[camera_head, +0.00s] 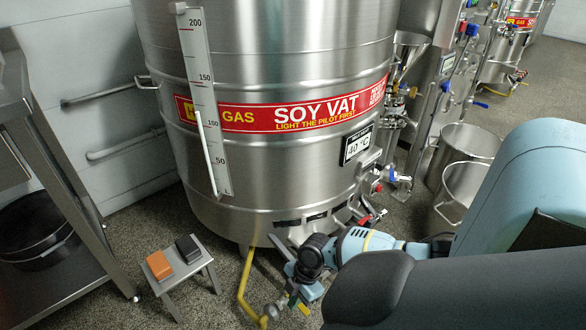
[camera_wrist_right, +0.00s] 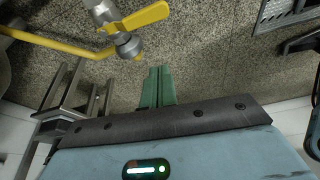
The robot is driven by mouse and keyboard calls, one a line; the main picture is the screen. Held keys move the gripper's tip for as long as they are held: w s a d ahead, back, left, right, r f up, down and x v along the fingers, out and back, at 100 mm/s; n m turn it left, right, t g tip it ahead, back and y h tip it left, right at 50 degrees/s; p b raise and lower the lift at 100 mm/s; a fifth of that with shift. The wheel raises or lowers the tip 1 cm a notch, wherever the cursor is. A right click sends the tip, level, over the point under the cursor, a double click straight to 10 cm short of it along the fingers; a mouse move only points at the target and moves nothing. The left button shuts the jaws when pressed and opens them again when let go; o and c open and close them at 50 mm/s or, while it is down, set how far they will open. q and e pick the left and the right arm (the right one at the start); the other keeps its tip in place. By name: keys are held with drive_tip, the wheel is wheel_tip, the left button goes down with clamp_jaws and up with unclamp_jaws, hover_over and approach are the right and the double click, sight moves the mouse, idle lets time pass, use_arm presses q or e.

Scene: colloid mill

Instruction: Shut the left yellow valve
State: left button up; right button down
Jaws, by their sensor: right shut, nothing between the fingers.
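A valve with a yellow lever (camera_wrist_right: 145,18) on a metal body shows at the top of the right wrist view. A yellow pipe (camera_wrist_right: 55,42) runs up to it from the left. In the head view the yellow pipe (camera_head: 247,282) comes down from under the soy vat (camera_head: 270,130) to the valve (camera_head: 275,309) near the floor, partly hidden by my arm. My right gripper (camera_wrist_right: 158,72) is shut and empty; its green fingers lie together just below the valve in the wrist view, apart from the lever. My left gripper is not in view.
A low stool (camera_head: 163,288) with an orange block (camera_head: 159,265) and a black block (camera_head: 188,248) stands left of the pipe. A steel rack (camera_head: 60,170) is at the left. Steel pots (camera_head: 462,187) stand at the right. Open floor lies around the stool.

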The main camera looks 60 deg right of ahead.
drive_tip(key=p+v, duration=0.1)
drive_tip(key=v, duration=0.2)
drive_tip(key=shift+r, duration=0.2)
idle(0.4)
